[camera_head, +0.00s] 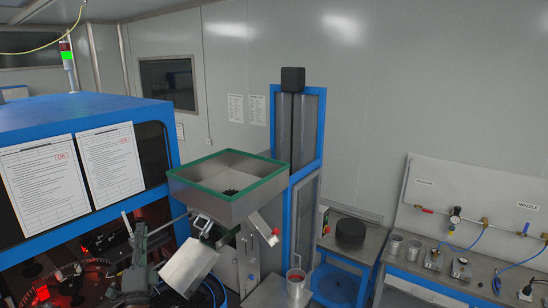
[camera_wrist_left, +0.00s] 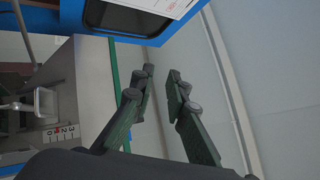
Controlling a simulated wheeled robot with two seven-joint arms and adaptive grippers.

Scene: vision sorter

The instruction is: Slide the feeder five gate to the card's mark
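My left gripper (camera_head: 135,235) is at the lower left in the head view, left of the green-rimmed feeder hopper (camera_head: 222,212). In the left wrist view my left gripper (camera_wrist_left: 161,73) is open, with bare space between its fingers. A small white numbered scale (camera_wrist_left: 62,133) shows at the lower left there, apart from the fingers. A pale bracket-shaped part (camera_wrist_left: 45,104) sits just above it. I cannot tell whether this part is the gate. The card's mark cannot be made out. My right gripper is not in view.
A blue sorter cabinet (camera_head: 85,108) with two posted sheets stands at the left. A blue-framed column (camera_head: 321,130) rises behind the hopper. A bench with air fittings (camera_head: 405,275) is at the right.

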